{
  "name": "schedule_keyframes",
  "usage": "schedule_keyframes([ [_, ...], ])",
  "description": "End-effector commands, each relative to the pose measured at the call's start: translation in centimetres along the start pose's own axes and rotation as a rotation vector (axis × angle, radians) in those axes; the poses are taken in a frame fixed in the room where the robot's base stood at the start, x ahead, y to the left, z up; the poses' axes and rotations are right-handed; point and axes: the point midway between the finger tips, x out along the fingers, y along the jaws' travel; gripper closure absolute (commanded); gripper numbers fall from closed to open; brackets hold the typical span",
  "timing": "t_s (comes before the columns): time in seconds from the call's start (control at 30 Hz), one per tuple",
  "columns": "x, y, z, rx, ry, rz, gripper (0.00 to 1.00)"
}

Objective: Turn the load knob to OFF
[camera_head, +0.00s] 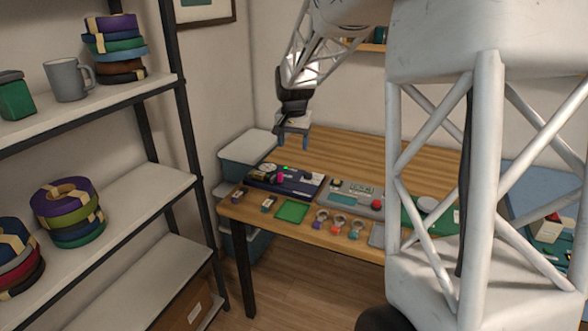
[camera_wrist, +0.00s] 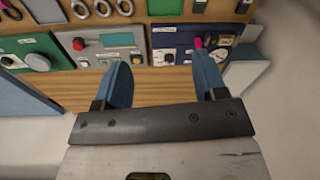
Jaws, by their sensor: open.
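In the wrist view the panel's magenta part (camera_wrist: 198,43) shows by the right finger's tip. My gripper (camera_head: 293,142) is open, its blue fingers pointing down above and behind the panel. Nothing shows between its fingers (camera_wrist: 161,60).
A grey panel with a red button (camera_head: 377,205) lies right of the blue one, then a green panel with a white dial (camera_wrist: 38,62). A green mat (camera_head: 292,211) and several ringed tools (camera_head: 339,224) lie in front. Shelves (camera_head: 130,205) stand left.

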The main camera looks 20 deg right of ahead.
Motion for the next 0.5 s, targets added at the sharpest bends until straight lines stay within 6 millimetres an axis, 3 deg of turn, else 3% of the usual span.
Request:
schedule_keyframes([
  [0.5,8.0,-0.8,-11.5,0.161,-0.035,0.021,0.35],
])
